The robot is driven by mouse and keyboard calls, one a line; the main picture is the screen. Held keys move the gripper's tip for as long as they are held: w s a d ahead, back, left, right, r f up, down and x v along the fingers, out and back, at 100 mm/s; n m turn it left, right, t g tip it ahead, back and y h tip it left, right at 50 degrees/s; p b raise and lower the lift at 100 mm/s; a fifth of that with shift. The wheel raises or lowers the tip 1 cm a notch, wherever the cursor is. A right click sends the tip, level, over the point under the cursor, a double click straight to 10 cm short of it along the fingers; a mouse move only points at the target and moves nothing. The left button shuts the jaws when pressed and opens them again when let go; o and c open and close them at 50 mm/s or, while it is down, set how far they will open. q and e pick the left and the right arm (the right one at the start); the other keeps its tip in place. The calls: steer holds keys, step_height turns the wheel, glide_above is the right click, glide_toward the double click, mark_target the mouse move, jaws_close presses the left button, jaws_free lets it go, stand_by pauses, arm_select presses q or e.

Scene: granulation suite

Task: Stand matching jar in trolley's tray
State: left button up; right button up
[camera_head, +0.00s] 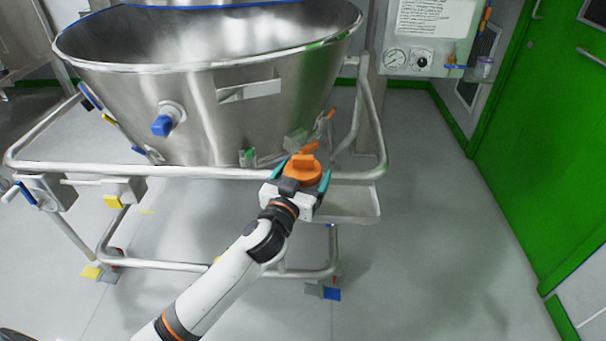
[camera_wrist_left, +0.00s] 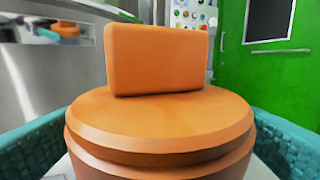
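An orange jar lid (camera_head: 304,167) with a raised flat grip sits between the teal fingers of my left gripper (camera_head: 300,178). It fills the left wrist view (camera_wrist_left: 160,115), with a teal finger (camera_wrist_left: 35,140) close on each side. The jar's body under the lid is mostly hidden by the lid and gripper. The trolley's metal tray (camera_head: 352,208) projects from the trolley's right side, below and just right of my gripper. The jar appears held above the tray's left part, which my gripper and arm partly cover. My right gripper is not in view.
A large steel bowl (camera_head: 215,105) rests in the trolley's tubular frame (camera_head: 200,173), close behind my gripper. Orange and green fittings (camera_head: 297,140) stick out near it. A wall panel with gauges (camera_head: 420,40) and a green door (camera_head: 540,150) stand beyond. The floor (camera_head: 430,220) at right is clear.

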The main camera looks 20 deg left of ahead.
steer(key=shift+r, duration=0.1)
arm_select(q)
steer(key=shift+s, duration=0.25)
steer(key=s, duration=1.1)
steer(key=s+a+f+g+y, duration=0.1)
steer(key=s+a+f+g, duration=0.15)
steer(key=f, duration=0.65)
steer(key=s+a+f+g+y, duration=0.15)
steer(key=f+g, duration=0.25)
steer(key=f, duration=0.5)
steer(key=s+d+f+m+g+h, duration=0.1)
steer(key=s+d+f+g+h, duration=0.1)
steer(key=s+f+g, duration=0.7)
steer(key=s+f, duration=0.7)
steer(key=shift+s+d+f+m, duration=0.2)
steer(key=shift+s+f+m, duration=0.1)
steer(key=shift+m, duration=0.1)
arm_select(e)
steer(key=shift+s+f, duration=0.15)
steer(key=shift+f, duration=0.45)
arm_select(q)
steer(key=shift+w, duration=0.1)
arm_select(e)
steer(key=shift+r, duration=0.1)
